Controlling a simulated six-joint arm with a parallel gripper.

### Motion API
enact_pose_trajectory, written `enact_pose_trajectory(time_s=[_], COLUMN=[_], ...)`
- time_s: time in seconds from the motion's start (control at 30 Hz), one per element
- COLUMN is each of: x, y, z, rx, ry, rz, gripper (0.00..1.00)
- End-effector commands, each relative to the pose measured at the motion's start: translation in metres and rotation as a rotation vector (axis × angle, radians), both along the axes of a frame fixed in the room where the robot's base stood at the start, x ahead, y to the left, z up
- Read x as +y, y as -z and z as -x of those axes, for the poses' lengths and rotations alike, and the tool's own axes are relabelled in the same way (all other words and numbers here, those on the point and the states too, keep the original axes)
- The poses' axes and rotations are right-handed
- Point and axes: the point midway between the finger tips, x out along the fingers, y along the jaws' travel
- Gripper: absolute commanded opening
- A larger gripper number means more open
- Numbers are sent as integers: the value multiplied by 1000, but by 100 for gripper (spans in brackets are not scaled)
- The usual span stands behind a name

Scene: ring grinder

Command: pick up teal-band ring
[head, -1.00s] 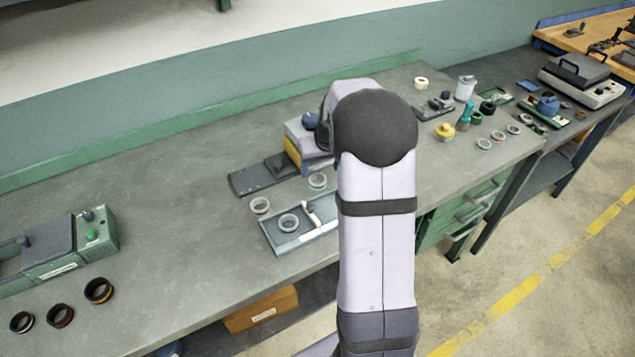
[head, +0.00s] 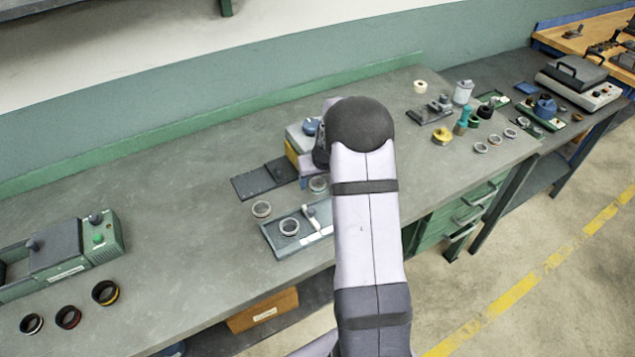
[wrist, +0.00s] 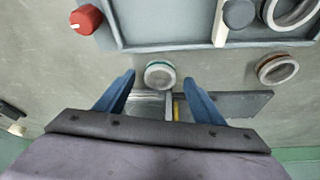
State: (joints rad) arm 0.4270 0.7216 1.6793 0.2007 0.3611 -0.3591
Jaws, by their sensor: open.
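The teal-band ring (wrist: 160,74) is a pale ring with a teal rim, lying on the bench in the wrist view. My gripper (wrist: 159,79) is open, with one blue finger on each side of the ring and gaps between. Height above the bench is hard to tell.
A grey tray (wrist: 175,45) with a white bar and a ring is close by. A brown-band ring (wrist: 277,69) lies to the right in the wrist view. A red knob (wrist: 86,19) is at upper left. A dark plate (wrist: 240,103) lies near the fingers.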

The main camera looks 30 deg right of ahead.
Motion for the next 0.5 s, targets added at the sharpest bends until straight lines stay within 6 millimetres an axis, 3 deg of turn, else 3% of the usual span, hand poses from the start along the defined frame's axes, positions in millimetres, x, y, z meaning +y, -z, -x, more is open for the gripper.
enact_pose_trajectory(time_s=[0.4,0.5], x=[-1,-1], y=[10,10], z=[-4,-4], rx=[-1,-1], ry=[0,0], rz=[0,0], gripper=[62,41])
